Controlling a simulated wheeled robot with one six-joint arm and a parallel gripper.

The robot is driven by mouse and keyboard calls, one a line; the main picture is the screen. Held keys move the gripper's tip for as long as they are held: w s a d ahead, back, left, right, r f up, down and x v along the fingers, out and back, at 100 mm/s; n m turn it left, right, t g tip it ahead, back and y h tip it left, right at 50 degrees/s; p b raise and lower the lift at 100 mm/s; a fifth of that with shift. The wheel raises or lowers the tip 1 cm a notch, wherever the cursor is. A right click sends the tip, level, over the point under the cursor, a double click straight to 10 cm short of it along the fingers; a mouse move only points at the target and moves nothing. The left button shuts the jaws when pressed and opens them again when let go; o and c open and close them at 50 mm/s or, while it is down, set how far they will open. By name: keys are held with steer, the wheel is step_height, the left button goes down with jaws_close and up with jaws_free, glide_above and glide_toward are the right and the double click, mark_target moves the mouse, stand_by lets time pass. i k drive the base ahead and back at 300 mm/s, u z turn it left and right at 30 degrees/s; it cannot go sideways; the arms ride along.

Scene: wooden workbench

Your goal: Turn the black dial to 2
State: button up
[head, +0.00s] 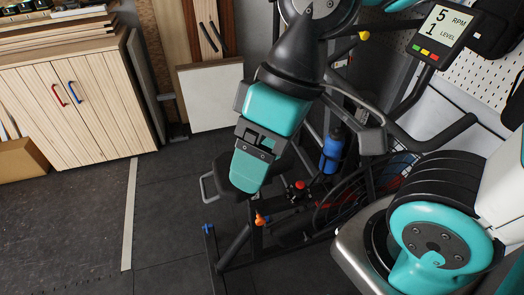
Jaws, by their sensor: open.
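My gripper (248,170), with teal and black parts, hangs below the black cone of my arm at upper centre. It points down in front of an exercise bike and looks empty. I see it nearly edge-on, so the gap between its fingers is hard to make out. The bike's display (441,31) at upper right reads 5 RPM and level 1. I cannot make out a black dial for certain; my arm covers part of the bike. A small red-topped knob (299,185) shows on the frame, right of my gripper.
A blue bottle (332,151) sits on the bike frame. The grey handlebar (440,133) is at right, near my large teal arm joint. A wooden cabinet (75,110) with red and blue handles stands at left. The dark floor (70,230) at lower left is clear.

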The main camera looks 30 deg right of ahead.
mark_target(297, 192)
steer(key=k, duration=1.65)
steer(key=u, duration=0.65)
steer(key=i, duration=1.55)
steer(key=z, duration=2.75)
